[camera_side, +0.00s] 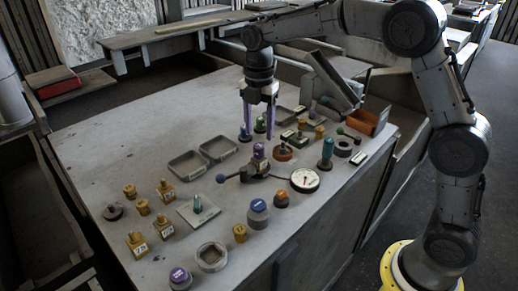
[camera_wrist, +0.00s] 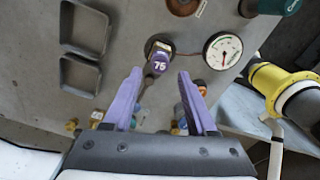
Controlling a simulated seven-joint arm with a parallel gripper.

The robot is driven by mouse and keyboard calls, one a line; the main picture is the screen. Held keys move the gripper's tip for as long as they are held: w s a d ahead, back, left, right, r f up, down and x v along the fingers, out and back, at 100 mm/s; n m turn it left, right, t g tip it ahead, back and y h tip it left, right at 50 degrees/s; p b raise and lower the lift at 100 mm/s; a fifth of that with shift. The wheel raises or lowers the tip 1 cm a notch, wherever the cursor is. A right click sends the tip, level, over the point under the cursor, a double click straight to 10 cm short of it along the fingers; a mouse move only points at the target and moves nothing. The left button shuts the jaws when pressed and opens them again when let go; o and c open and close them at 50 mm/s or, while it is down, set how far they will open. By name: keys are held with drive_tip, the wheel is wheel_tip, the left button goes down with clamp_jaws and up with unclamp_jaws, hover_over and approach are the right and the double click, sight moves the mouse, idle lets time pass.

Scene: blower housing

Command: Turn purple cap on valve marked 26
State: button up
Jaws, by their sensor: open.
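A purple cap (camera_wrist: 157,63) with a white 75 on it sits on a valve in the wrist view, between and beyond my fingertips. In the side view a purple cap (camera_side: 258,150) tops a valve in the middle of the table. My gripper (camera_side: 258,122) points down above it, with its purple fingers apart and nothing between them. The fingers also show in the wrist view (camera_wrist: 160,76). Another purple-topped part (camera_side: 178,273) stands at the table's front edge; its marking is too small to read. I cannot make out a 26 anywhere.
A round dial gauge (camera_side: 304,180) lies right of the valve. A lever with a blue ball (camera_side: 220,178) sticks out to the left. Two empty grey trays (camera_side: 187,165) lie at the left. Several brass fittings (camera_side: 137,244) stand at the front left. The table's left side is mostly clear.

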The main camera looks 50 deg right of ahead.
sight(259, 145)
drive_tip(key=m, duration=0.3)
drive_tip(key=shift+f+m, duration=0.1)
drive_tip(key=shift+m, duration=0.3)
drive_tip(key=shift+f, duration=3.4)
clamp_jaws()
unclamp_jaws()
drive_tip(key=shift+r, duration=0.45)
